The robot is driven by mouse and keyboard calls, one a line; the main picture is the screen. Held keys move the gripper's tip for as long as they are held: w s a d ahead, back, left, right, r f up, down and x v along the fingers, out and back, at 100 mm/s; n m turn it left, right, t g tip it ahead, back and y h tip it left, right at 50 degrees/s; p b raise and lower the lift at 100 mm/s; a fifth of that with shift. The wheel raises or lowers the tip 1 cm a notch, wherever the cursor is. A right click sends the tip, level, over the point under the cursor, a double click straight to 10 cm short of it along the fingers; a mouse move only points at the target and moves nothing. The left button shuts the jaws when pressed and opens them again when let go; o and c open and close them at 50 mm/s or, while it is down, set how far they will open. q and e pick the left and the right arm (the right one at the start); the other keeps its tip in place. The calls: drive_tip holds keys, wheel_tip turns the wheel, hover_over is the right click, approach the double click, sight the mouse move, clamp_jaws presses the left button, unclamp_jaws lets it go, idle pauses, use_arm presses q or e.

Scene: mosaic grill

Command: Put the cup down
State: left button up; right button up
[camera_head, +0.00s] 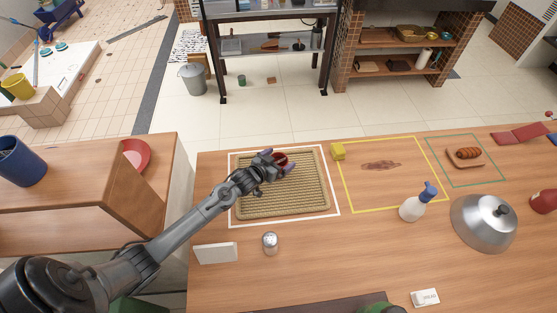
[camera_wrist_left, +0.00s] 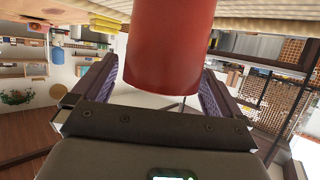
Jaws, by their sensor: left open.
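A red cup (camera_head: 280,158) is on the woven tan mat (camera_head: 305,200) inside the white outline, on the left part of the table. My left gripper (camera_head: 276,164) reaches over the mat from the left and hides much of the cup. In the left wrist view, the cup (camera_wrist_left: 170,45) sits between the two spread fingers, with a visible gap beside it. The fingers are open. In that upturned view the cup's far end meets or nearly meets the mat surface along the top edge. My right gripper is not in view.
A salt shaker (camera_head: 270,242) and a white block (camera_head: 215,253) stand in front of the mat. A spray bottle (camera_head: 413,207) and metal dome (camera_head: 484,222) stand farther right. The yellow-outlined area holds a brown stain (camera_head: 381,165).

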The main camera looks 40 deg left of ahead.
use_arm(q)
drive_tip(key=p+v, duration=1.1)
drive_tip(key=v, duration=0.1)
drive_tip(key=s+d+r+m+g, duration=0.1)
drive_tip(key=s+d+r+g, duration=0.4)
drive_tip(key=s, duration=0.5)
drive_tip(key=s+d+r+m+g, duration=0.1)
drive_tip(key=s+d+r+g, duration=0.4)
drive_tip(key=s+d, duration=0.5)
wheel_tip(320, 180, up, 2)
drive_tip(key=shift+s+d+r+h, duration=0.2)
drive_tip(key=shift+s+d+h, duration=0.1)
drive_tip(key=shift+s, duration=0.5)
wheel_tip(320, 180, up, 18)
drive_tip(key=p, duration=1.7)
drive_tip(key=shift+p, duration=0.4)
drive_tip(key=shift+f, duration=0.25)
